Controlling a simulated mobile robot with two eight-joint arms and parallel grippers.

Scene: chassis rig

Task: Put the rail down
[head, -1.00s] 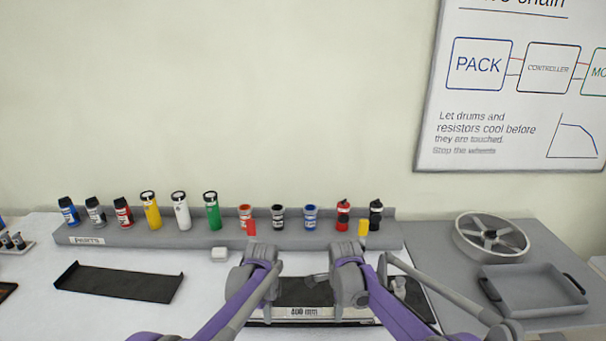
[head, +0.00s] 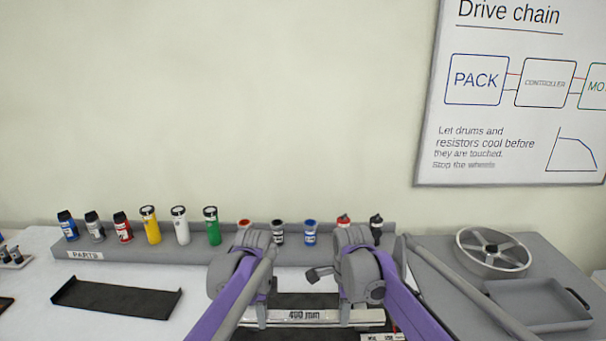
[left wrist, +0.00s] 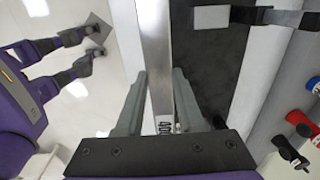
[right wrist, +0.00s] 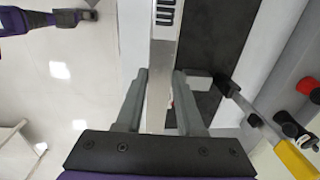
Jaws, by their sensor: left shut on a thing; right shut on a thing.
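The rail (head: 328,318) is a long silver bar with a "400 mm" label, held level across the front of the bench. My left gripper (head: 262,316) is shut on its left part and my right gripper (head: 345,314) on its right part. In the left wrist view the rail (left wrist: 157,55) runs between the fingers (left wrist: 160,100). In the right wrist view the rail (right wrist: 162,70) also passes between the fingers (right wrist: 161,100). A black surface (head: 305,299) shows behind and below the rail. The gap beneath the rail is hard to judge.
A grey parts shelf (head: 140,253) with several coloured cylinders stands behind. A black tray (head: 115,299) lies at left with clear white bench around it. At right are a spoked wheel (head: 493,263) and a grey tray (head: 540,308). A small label (head: 378,337) is near my right gripper.

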